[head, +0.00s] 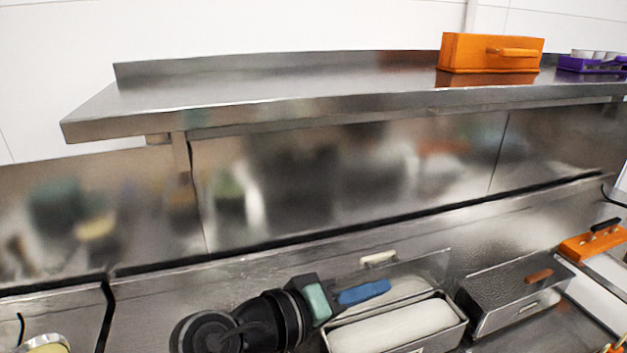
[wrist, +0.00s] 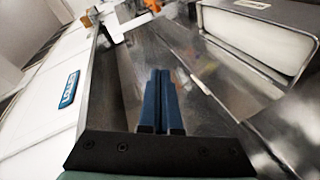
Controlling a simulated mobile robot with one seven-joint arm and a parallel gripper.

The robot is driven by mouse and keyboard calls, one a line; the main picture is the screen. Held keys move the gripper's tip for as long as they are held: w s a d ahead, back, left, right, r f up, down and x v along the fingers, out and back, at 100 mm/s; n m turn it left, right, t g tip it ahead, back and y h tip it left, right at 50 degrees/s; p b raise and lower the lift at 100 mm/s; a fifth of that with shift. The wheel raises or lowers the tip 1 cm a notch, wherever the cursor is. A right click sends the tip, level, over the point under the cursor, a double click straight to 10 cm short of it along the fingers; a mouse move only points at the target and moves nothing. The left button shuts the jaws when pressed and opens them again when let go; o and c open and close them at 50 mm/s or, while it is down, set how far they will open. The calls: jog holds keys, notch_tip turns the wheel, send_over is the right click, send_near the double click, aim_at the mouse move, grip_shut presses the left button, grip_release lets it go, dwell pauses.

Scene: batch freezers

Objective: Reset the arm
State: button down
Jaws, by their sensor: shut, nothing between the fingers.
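My gripper (head: 363,292) has blue fingers and shows at the bottom middle of the head view, in front of the batch freezers. My dark arm reaches to it from the lower left. In the wrist view the two blue fingers (wrist: 158,100) lie side by side, closed together with nothing between them. The white-filled bin also shows at the upper right of the wrist view (wrist: 255,40).
A second metal bin with a brown handle (head: 515,290) stands to the right. An orange box (head: 490,53) and a purple tray with white cups (head: 592,66) stand on the steel shelf (head: 270,88) above. Another orange item (head: 592,242) lies at the right. The shelf's left part is clear.

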jog(key=a+r+m+t+y+b, duration=0.1)
jog(key=a+r+t+y+b, duration=0.15)
jog(key=r+t, duration=0.5)
jog(key=a+r+t+y+b, duration=0.15)
jog(key=r+t+y, duration=0.25)
jog(key=r, duration=0.6)
jog(key=s+a+r+t+y+b, duration=0.1)
jog(key=s+r+t+y, duration=0.2)
jog(key=s+r, duration=0.3)
jog(key=s+a+r+t+y, duration=0.2)
jog(key=s+r+t+y, duration=0.1)
jog(key=s+r, duration=0.3)
jog(key=shift+s+a+r+t+b, duration=0.2)
jog(key=shift+a+r+t+b, duration=0.15)
jog(key=shift+r+t, duration=0.4)
jog(key=shift+a+f+y, duration=0.1)
jog(key=shift+f+y, duration=0.05)
jog(key=shift+y, duration=0.1)
